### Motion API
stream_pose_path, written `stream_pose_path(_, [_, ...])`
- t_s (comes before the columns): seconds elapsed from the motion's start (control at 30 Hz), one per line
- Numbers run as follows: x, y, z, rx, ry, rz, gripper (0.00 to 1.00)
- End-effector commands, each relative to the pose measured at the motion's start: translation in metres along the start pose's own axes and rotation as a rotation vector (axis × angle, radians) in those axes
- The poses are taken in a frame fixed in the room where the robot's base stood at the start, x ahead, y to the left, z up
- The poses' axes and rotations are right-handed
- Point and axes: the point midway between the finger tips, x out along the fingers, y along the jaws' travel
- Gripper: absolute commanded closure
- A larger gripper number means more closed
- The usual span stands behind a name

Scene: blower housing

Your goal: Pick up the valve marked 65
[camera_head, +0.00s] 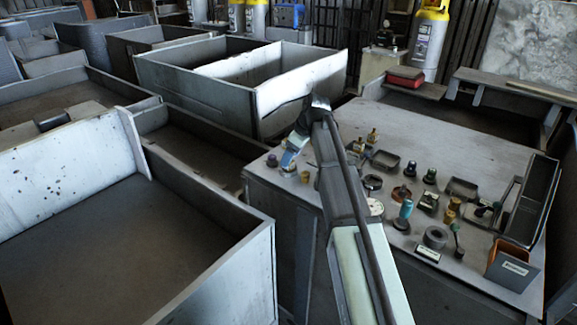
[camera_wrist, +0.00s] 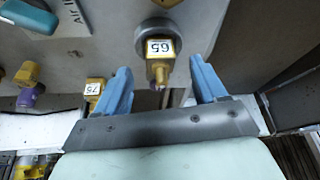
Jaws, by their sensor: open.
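The valve marked 65 (camera_wrist: 159,48) is a brass fitting with a white number label and a grey round base, at the upper middle of the wrist view. My gripper (camera_wrist: 160,67) is open, with its two blue fingers apart on either side of the valve's narrow stem end in that view. I see no contact between the fingers and the valve. In the head view my gripper (camera_head: 292,153) is over the near left edge of the work table. I cannot tell which brass piece there is the 65 valve, as labels are too small.
A brass valve marked 75 (camera_wrist: 93,89) is just beside the left finger. Another brass valve with a purple part (camera_wrist: 27,76) is farther left. The grey table (camera_head: 470,150) holds several fittings, small trays and an orange-lined box (camera_head: 512,268). Large open bins stand left.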

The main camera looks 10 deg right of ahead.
Motion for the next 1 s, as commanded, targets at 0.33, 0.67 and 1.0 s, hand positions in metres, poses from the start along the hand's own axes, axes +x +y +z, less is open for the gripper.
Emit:
stream_pose_path(0.33, [0.028, 0.0, -0.002, -0.001, 0.001, 0.001, 0.29])
stream_pose_path(0.67, [0.028, 0.0, -0.002, -0.001, 0.0, 0.001, 0.49])
stream_pose_path(1.0, [0.028, 0.0, -0.002, -0.001, 0.0, 0.001, 0.82])
